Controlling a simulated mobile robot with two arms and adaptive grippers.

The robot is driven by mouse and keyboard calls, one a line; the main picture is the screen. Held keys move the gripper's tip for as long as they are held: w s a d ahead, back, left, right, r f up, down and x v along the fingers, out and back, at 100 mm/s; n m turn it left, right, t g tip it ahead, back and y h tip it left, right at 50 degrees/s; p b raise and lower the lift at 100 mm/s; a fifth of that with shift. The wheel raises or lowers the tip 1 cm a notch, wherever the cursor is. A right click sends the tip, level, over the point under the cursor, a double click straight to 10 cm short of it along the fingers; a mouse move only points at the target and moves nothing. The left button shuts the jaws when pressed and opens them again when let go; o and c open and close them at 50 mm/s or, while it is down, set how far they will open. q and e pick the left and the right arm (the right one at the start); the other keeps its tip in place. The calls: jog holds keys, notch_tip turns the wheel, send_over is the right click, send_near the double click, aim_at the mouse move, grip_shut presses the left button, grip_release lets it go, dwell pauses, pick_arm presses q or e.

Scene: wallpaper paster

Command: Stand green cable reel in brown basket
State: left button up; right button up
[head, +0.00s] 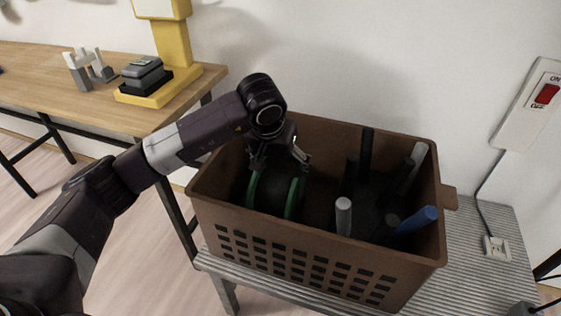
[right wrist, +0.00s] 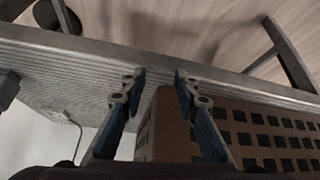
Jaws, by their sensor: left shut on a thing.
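The green cable reel (head: 292,197), with green rims and a dark middle, is inside the brown basket (head: 262,232), in its left part. It looks upright, with its rims on edge. My left gripper (head: 279,158) reaches down into the basket and is shut on the reel's top. Whether the reel touches the basket floor is hidden by the front wall. In the right wrist view, my right gripper (right wrist: 155,78) is open and empty, with the brown basket (right wrist: 180,130) close to it.
A black holder (head: 372,205) with several grey, black and blue rods fills the basket's right part. The basket stands on a ribbed grey bench (head: 478,255). A wooden table (head: 100,103) at left carries a yellow stand (head: 178,75). A red switch (head: 546,93) is on the wall.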

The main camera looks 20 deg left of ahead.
aim_at(275, 183)
pick_arm(q)
jog(key=shift+w+r, duration=0.1)
pick_arm(e)
jog(key=shift+w+r, duration=0.1)
jog(key=shift+w, duration=0.1)
pick_arm(q)
jog(key=o, duration=2.1)
pick_arm(e)
jog(key=shift+s, duration=0.1)
pick_arm(q)
jog(key=p+v, duration=0.1)
jog(key=v, duration=0.5)
jog(key=shift+r, duration=0.2)
jog(key=shift+p+v, duration=0.55)
jog(key=shift+v, duration=2.3)
pick_arm(e)
jog(key=s+d+g, duration=0.1)
jog(key=s+g, duration=0.1)
jog(key=s, duration=0.4)
jog(key=shift+s+d+f+g+h, duration=0.2)
jog(key=shift+d+f+g+h, duration=0.1)
jog(key=shift+d+f+g, duration=0.1)
pick_arm(q)
jog(key=shift+f, duration=0.15)
